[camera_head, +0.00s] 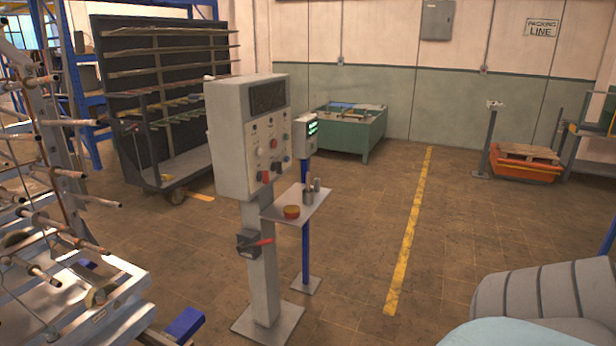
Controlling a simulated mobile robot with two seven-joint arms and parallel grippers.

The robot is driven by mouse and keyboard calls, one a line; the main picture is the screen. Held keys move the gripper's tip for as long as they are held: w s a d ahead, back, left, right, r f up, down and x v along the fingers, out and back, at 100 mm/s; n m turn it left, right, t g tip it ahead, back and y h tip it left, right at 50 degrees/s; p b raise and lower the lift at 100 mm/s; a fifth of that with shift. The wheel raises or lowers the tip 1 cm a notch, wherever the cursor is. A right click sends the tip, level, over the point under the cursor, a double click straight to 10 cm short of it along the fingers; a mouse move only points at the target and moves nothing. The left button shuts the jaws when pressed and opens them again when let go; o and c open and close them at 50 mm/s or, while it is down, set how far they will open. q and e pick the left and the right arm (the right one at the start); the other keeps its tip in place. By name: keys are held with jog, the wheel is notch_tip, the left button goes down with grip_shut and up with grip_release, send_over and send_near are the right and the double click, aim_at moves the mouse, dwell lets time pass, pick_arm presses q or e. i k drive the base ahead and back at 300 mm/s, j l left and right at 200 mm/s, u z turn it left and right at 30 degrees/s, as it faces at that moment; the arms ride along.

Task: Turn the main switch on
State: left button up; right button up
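A grey control box (253,136) stands on a pedestal (262,262) near the middle of the view. Its front has a dark display at the top and several small knobs and buttons, some of them red. Lower on the pedestal is a dark switch box (247,243) with a red handle (262,242) that points to the right, roughly level. The frame carries no readable label saying which of these is the main switch. Neither of my grippers is in view.
A small shelf (299,204) with a red round container juts out right of the pedestal. A blue post (305,250) carries a small display box (305,136). Racks with rods (45,190) crowd the left. Floor right of the yellow line (410,240) is mostly clear.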

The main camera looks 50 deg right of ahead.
aim_at(264, 176)
jog(key=z, duration=1.4)
jog(key=i+l+u, duration=0.15)
jog(key=u, duration=0.3)
jog(key=i+l+u, duration=0.15)
jog(key=u, duration=0.25)
jog(key=i+l+u, duration=0.1)
jog(key=l+u, duration=0.15)
jog(key=u, duration=0.2)
jog(key=i+l+u, duration=0.15)
jog(key=l, duration=0.4)
jog(key=i+l+u, duration=0.2)
jog(key=l, duration=0.3)
jog(key=k, duration=0.1)
